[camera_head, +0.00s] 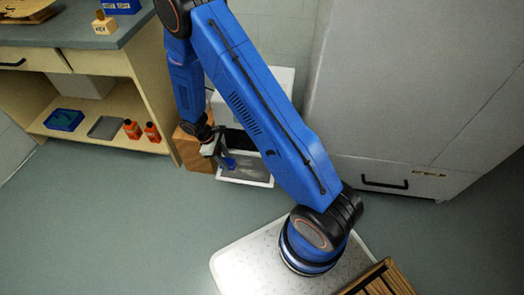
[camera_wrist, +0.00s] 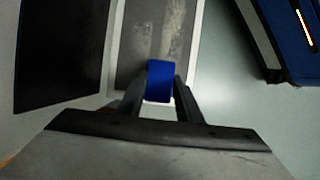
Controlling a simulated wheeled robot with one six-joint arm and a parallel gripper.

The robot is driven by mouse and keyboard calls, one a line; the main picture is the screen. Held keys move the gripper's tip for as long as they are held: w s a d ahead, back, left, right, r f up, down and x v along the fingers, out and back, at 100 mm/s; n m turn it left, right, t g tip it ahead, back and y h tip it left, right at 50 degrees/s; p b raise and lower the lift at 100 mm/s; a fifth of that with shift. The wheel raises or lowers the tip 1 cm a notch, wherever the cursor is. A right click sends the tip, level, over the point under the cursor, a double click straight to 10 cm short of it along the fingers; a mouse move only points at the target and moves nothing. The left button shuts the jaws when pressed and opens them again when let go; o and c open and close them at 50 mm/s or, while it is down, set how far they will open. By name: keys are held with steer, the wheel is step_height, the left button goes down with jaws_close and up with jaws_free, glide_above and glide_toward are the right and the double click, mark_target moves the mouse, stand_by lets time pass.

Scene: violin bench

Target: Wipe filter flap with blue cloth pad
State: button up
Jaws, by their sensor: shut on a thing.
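The filter flap (camera_head: 250,171) is a grey panel in a white frame, low on a white unit in the head view. In the wrist view the flap (camera_wrist: 146,30) carries pale, dusty streaks. My gripper (camera_head: 222,153) is down at the left part of the flap in the head view. In the wrist view my gripper (camera_wrist: 160,92) is shut on the blue cloth pad (camera_wrist: 159,76). The pad overlaps the flap's near part there; I cannot tell whether it touches. The pad (camera_head: 229,162) also shows small in the head view. My arm hides part of the unit.
A dark opening (camera_wrist: 58,50) lies left of the flap in the wrist view. A wooden box (camera_head: 190,150) stands left of the unit. A shelf (camera_head: 90,133) holds a blue tray (camera_head: 64,120) and red bottles (camera_head: 132,129). A white cabinet (camera_head: 400,100) stands right.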

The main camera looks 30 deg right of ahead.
steer(key=shift+r, duration=3.25)
